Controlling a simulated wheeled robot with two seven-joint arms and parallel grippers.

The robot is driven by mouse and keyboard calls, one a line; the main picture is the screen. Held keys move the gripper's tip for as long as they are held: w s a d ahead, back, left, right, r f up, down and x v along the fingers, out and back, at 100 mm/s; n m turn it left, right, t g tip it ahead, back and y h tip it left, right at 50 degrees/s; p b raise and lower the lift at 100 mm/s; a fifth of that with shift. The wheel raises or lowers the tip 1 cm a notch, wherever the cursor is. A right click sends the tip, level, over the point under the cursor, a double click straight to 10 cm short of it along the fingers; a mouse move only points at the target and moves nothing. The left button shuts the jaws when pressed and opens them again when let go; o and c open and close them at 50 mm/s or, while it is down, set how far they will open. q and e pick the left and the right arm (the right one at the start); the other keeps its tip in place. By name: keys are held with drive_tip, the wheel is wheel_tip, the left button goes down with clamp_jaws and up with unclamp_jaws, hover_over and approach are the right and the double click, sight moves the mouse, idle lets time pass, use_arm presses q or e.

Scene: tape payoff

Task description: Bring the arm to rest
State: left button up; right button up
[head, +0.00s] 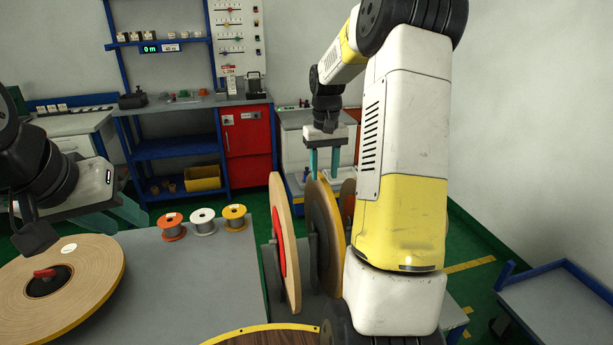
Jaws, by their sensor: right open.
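My right arm (403,150) rises in the foreground and bends over to the back. Whether the fingers touch the reel's rim I cannot tell. My left gripper (125,210) is at the left edge, above and behind a large flat tape reel (95,268) with a red-handled hub. Its teal fingers are seen side-on and partly hidden, so their gap is unclear.
Another upright reel with a red face (283,240) stands left of the tan one. Orange (172,228), white (203,222) and yellow (235,218) spools line the back of the grey table (200,275). A blue-edged table (565,300) is at right. Green floor shows between.

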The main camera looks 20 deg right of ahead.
drive_tip(key=shift+r, duration=0.15)
idle(0.4)
drive_tip(key=s+a+r+t, duration=0.3)
drive_tip(key=s+a+r, duration=0.5)
drive_tip(key=s+r, duration=0.25)
drive_tip(key=s+a+r+n+t+y, duration=0.1)
drive_tip(key=s+a, duration=0.5)
drive_tip(key=s, duration=0.9)
drive_tip(key=shift+t+y, duration=0.6)
drive_tip(key=shift+t, duration=0.5)
